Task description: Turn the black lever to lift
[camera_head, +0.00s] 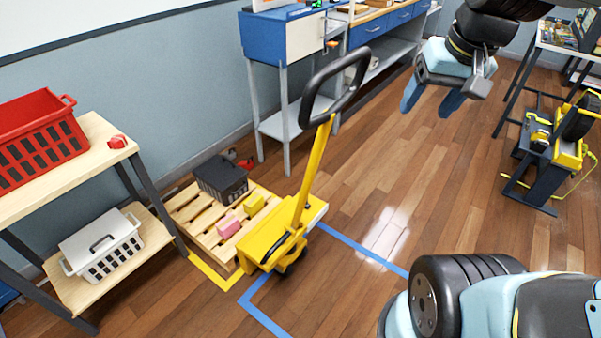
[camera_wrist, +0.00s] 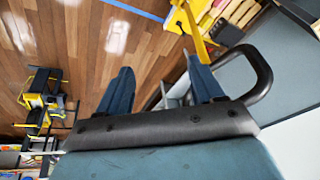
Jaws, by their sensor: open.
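A yellow pallet jack (camera_head: 275,238) stands at a wooden pallet (camera_head: 195,222), its yellow shaft (camera_head: 316,165) tilted up to the right. A black loop handle (camera_head: 308,95) tops the shaft. I cannot make out a separate black lever on it. My gripper (camera_head: 428,108) is open and empty, pointing down, to the right of the handle and apart from it. In the wrist view my gripper (camera_wrist: 161,68) has its two blue fingers spread. There the black handle (camera_wrist: 264,72) shows right of the right finger, which hides part of the jack.
The pallet carries a dark crate (camera_head: 221,178) and pink and yellow blocks. A shelf with a red basket (camera_head: 40,140) and white basket (camera_head: 103,245) stands left. A blue workbench (camera_head: 280,38) stands behind the handle. Wooden floor (camera_head: 375,190) is clear right of the jack.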

